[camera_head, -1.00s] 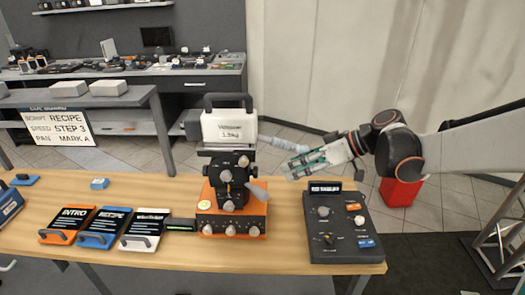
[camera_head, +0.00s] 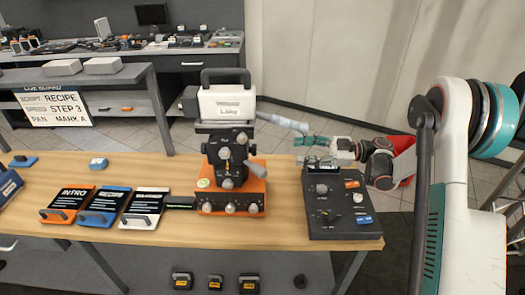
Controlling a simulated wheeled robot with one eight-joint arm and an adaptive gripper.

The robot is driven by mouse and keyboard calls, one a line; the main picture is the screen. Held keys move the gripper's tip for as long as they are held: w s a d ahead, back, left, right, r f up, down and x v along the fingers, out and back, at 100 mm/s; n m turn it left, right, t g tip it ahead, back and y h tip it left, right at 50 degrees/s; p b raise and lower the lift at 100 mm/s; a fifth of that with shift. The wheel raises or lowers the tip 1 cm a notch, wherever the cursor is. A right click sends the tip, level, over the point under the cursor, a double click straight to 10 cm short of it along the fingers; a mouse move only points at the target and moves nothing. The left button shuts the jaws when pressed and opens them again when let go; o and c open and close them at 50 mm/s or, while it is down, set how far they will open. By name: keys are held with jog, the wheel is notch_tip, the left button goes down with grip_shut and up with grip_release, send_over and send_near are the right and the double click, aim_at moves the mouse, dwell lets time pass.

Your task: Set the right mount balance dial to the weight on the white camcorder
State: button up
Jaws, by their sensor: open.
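The white camcorder (camera_head: 228,108) with a dark handle sits on top of the black mount (camera_head: 226,154). Its side label shows small text, seemingly a weight in kg, too blurred to read surely now. The mount stands on an orange base (camera_head: 248,191) with several pale knobs (camera_head: 229,207) along its front. More pale dials show on the mount body; their settings are too small to read. My gripper (camera_head: 306,150) is open and empty, right of the mount, above the far edge of the black control panel (camera_head: 340,226), apart from the camcorder and the dials.
Orange, blue and white cards (camera_head: 104,206) lie left of the mount. A pale handle (camera_head: 282,123) sticks out right of the camcorder. Bare tabletop (camera_head: 283,220) lies between mount and panel.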

aim_at(253, 150)
jog(key=a+b, duration=0.3)
jog(key=a, duration=1)
jog(key=shift+w, duration=0.2)
jog(key=c, duration=1.1)
